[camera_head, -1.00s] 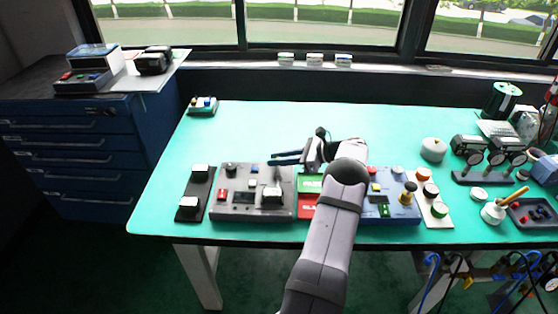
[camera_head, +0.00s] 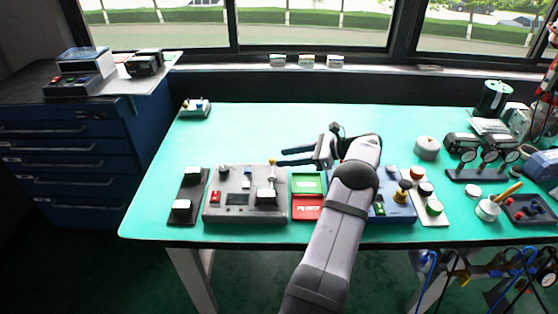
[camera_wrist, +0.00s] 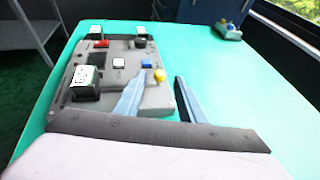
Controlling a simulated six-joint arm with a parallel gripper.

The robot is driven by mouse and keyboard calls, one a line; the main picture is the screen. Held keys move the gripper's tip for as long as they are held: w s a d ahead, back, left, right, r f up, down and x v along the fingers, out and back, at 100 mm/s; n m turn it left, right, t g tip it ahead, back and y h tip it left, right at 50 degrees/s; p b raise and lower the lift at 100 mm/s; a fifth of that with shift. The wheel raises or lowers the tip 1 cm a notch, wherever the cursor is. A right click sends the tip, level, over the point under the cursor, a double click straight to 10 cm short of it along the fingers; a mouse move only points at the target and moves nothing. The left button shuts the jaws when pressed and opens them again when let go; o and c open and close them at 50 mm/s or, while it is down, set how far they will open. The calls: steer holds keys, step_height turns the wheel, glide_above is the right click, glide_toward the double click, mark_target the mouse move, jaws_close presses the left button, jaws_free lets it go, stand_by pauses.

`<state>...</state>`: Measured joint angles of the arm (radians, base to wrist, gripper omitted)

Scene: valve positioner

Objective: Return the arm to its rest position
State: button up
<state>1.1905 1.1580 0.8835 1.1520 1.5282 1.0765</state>
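My gripper (camera_head: 294,155) is above the table, over the back right edge of the grey control panel, with its fingers pointing left. Its two blue fingers are apart with nothing between them; they also show apart in the wrist view (camera_wrist: 158,98). The grey panel (camera_head: 215,212) carries a red button, a blue button, a white block and a yellow-tipped lever (camera_head: 272,163). In the wrist view, the yellow tip (camera_wrist: 160,75) shows close to the left finger; whether they touch I cannot tell. My arm hides part of the blue panel (camera_head: 400,211).
A green and red block (camera_head: 307,184) sits between the panels. A dark strip with two white blocks (camera_head: 187,196) lies left. Gauges (camera_head: 468,156), a white knob (camera_head: 427,147) and a dark tray (camera_head: 528,212) stand right. The table's back middle (camera_head: 260,125) is clear.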

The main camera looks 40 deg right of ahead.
steer(key=shift+s+d+r, duration=0.3)
steer(key=shift+s, duration=0.2)
